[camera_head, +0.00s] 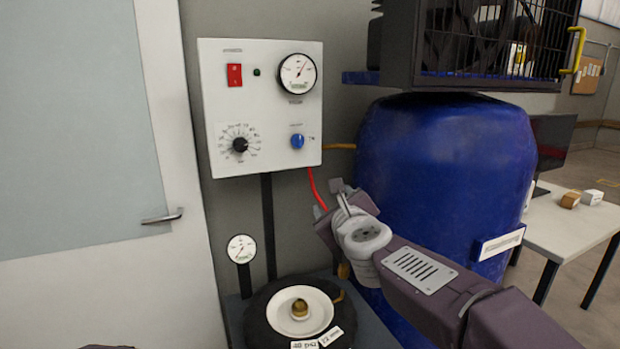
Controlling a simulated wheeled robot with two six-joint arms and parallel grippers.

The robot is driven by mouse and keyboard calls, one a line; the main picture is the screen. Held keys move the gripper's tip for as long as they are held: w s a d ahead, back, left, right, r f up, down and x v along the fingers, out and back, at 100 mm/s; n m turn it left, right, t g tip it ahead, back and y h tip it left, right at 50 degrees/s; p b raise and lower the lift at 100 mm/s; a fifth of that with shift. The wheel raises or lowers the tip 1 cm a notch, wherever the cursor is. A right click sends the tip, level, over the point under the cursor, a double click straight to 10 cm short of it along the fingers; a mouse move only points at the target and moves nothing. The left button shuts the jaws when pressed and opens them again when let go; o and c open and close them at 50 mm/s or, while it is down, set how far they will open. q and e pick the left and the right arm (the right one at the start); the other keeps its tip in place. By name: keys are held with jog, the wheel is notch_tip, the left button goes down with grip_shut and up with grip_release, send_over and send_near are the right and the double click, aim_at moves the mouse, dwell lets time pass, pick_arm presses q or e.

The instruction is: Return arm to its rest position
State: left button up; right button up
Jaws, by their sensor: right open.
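My right arm (440,290) comes in from the lower right. Its gripper (335,203) is open and empty, in front of the blue barrel's left side and below the control panel (265,160). The gripper appears apart from the panel, though a red cable (315,185) passes close behind its fingers. The panel carries a red switch (234,75), a dial gauge (297,73), a black knob (240,145) and a blue button (297,141).
A blue barrel (430,150) stands right behind my right arm, with a black cage (480,40) above it. Below the gripper is a black round base with a white dish (318,313). A small gauge (241,249) stands beside it. A white table (570,225) is at right, a door at left.

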jog(key=s+d+f+n+g, duration=0.2)
jog(key=s+d+f+n, duration=0.15)
jog(key=f, duration=0.45)
jog(key=s+d+f+n+g, duration=0.2)
jog(key=d+f+n, duration=0.15)
jog(key=f, duration=0.45)
jog(key=s+d+f+n+g, duration=0.2)
jog(key=f+n, duration=0.2)
jog(key=f, duration=0.4)
jog(key=s+d+f+n+g+h, duration=0.15)
jog(key=s+f+n+g, duration=0.25)
jog(key=s+f+n, duration=0.5)
jog(key=s+d+f+n+g+h, duration=0.15)
jog(key=s+f+n+g, duration=0.4)
jog(key=s, duration=0.65)
notch_tip(320, 180, up, 15)
jog(key=n+y+p, duration=0.1)
jog(key=p, duration=1.3)
jog(key=shift+d+t, duration=0.35)
jog(key=shift+n, duration=0.25)
